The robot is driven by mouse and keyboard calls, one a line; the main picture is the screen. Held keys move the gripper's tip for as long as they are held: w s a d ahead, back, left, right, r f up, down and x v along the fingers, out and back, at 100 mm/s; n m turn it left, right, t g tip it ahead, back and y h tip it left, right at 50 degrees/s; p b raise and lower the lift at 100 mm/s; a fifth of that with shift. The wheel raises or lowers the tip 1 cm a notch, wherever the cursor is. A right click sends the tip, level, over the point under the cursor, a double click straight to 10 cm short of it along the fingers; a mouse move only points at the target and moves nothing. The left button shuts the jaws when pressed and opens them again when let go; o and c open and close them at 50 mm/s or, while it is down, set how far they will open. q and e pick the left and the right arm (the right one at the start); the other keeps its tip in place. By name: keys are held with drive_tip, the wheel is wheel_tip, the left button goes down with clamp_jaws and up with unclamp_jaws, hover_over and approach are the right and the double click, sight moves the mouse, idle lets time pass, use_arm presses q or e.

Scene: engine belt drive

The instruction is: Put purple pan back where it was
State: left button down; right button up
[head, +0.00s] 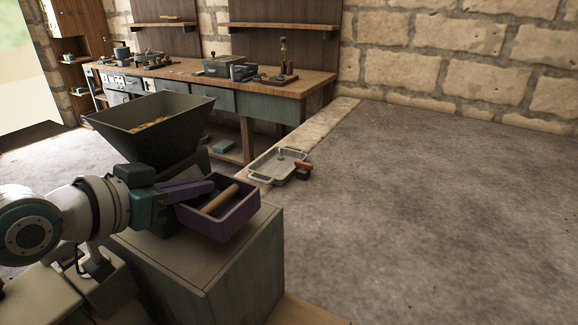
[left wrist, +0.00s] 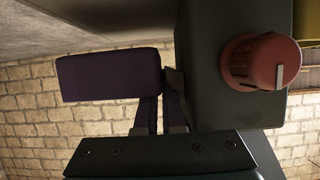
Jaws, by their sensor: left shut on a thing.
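The purple pan (head: 226,226) is in the middle of the head view, beside the grey hopper machine (head: 150,150) and over the grey-green cabinet top. A tan roller-like piece (head: 219,199) lies in it. My left gripper (head: 172,193) reaches in from the left and is shut on the purple pan at its near-left side; the grip itself is partly hidden. In the left wrist view the pan (left wrist: 108,76) shows as a dark purple block beside a dark machine housing with a red knob (left wrist: 261,62). I cannot tell whether the pan touches the cabinet. My right gripper is out of view.
The grey-green cabinet (head: 245,262) stands below the pan. A metal tray with a red-handled tool (head: 278,166) lies behind on the floor edge. A workbench (head: 270,92) with tools lines the stone wall. The floor at right is clear.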

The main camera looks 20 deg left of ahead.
sight(198, 203)
use_arm(q)
drive_tip(key=shift+w+f+b, duration=0.1)
drive_tip(key=shift+f+b, duration=0.3)
drive_tip(key=shift+f, duration=1.3)
drive_tip(key=shift+f, duration=0.15)
drive_tip(key=c, duration=1.3)
unclamp_jaws()
